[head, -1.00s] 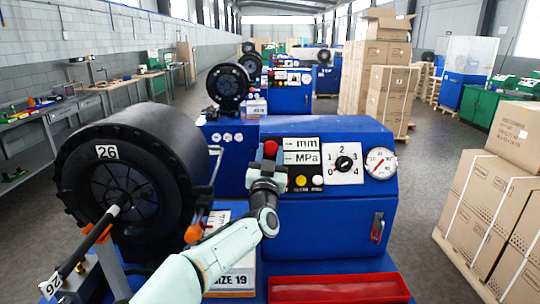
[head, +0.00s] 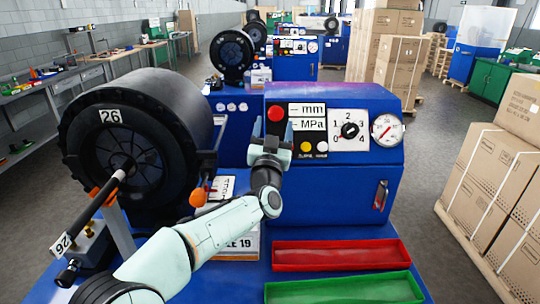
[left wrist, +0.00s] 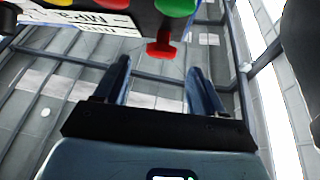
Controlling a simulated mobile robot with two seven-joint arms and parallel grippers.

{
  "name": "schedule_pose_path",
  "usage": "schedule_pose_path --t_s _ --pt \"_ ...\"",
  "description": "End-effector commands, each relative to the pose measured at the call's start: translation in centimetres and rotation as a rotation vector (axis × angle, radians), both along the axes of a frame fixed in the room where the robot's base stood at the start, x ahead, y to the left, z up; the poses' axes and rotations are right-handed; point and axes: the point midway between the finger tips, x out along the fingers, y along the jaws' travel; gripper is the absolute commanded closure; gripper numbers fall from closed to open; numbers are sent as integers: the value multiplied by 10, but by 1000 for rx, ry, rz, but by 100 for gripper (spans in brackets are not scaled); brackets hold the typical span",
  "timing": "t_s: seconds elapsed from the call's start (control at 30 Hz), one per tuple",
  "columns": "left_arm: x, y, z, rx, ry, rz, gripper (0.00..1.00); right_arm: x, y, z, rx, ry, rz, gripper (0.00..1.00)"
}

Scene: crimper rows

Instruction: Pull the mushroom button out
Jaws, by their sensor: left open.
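The red mushroom button (head: 275,114) sits at the upper left of the black control panel on the blue machine. In the left wrist view the red button (left wrist: 162,48) shows side-on, with its head on a short stem, beyond the fingertips and roughly between them. My left gripper (head: 270,141) is just below the button in the head view. Its two fingers (left wrist: 160,78) are apart with nothing between them. The button is apart from the fingers. My right gripper is not in view.
The panel also has a yellow button (head: 306,147), a black selector knob (head: 350,130) and a round gauge (head: 387,130). A large black drum (head: 130,130) stands left of my left arm. A red tray (head: 340,254) and a green tray (head: 345,289) lie in front.

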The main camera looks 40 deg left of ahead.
Motion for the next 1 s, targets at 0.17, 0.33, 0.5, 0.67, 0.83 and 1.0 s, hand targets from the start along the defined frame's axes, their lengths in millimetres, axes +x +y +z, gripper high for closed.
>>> schedule_pose_path --t_s 0.17,0.33,0.5,0.67,0.83,1.0 --pt "-32 -20 -16 -1 0 -1 30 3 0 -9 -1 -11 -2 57" --pt "-58 -36 -28 0 1 -2 30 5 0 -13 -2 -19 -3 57" --pt "-73 -46 -35 1 -1 0 30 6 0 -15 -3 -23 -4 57" --pt "-78 -49 -37 0 -1 1 30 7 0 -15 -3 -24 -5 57" --pt "-78 -49 -37 0 -1 1 30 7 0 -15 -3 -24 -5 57" --pt "-78 -49 -37 1 -1 0 30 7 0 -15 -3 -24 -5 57"
